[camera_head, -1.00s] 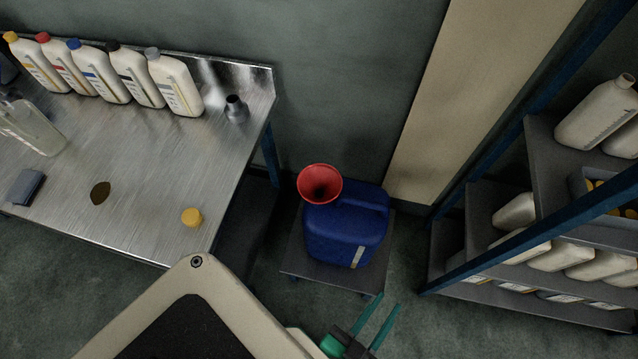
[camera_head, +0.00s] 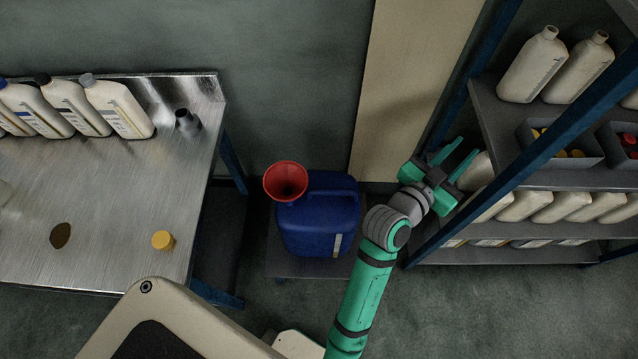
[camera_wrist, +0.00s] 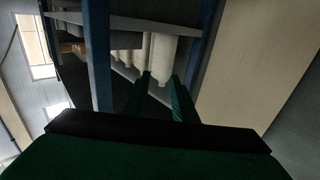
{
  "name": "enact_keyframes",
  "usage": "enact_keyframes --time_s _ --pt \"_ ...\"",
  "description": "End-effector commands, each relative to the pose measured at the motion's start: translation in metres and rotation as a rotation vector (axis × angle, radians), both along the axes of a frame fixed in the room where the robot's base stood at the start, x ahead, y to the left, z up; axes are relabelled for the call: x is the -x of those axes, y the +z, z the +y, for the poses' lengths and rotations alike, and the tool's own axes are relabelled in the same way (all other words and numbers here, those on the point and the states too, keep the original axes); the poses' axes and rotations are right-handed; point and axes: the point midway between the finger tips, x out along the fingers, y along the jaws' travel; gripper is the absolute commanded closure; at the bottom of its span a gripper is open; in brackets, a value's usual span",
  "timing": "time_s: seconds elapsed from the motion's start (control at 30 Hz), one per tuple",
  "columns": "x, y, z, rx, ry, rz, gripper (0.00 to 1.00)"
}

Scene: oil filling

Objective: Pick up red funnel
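The red funnel (camera_head: 286,180) sits on the upper left of a blue canister (camera_head: 318,222), wide mouth up, in the head view. The canister stands on a small grey stand (camera_head: 290,266). My gripper (camera_head: 459,160) is open and empty, to the right of the funnel and canister, in front of the shelf rack. In the wrist view my gripper's fingers (camera_wrist: 160,90) are apart with nothing between them, facing the shelf bottles. The funnel is not seen in the wrist view.
A metal table (camera_head: 120,210) at left holds white bottles, a dark grey funnel (camera_head: 187,122) and a yellow cap (camera_head: 163,240). A shelf rack (camera_head: 500,130) with blue posts, bottles (camera_head: 533,65) and bins (camera_head: 560,145) stands at right, close to my gripper.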

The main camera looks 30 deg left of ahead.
Motion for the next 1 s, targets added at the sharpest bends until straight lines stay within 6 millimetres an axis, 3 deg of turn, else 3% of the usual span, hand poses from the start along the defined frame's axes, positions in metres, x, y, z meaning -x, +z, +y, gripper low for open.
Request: enact_keyframes --time_s 0.1,0.27,0.57,0.77,0.87,1.0 --pt "-0.018 0.018 0.012 -0.132 -0.068 -0.014 0.75" --pt "-0.03 0.025 0.026 -0.323 -0.167 0.004 0.75" --pt "-0.023 -0.005 0.092 -0.719 -0.341 0.151 0.75" --pt "0.01 -0.045 0.158 -0.965 -0.476 0.334 0.75" --pt "0.037 -0.066 0.2 -1.074 -0.547 0.453 0.75" --pt "0.088 -0.091 0.265 -1.191 -0.652 0.645 0.75"
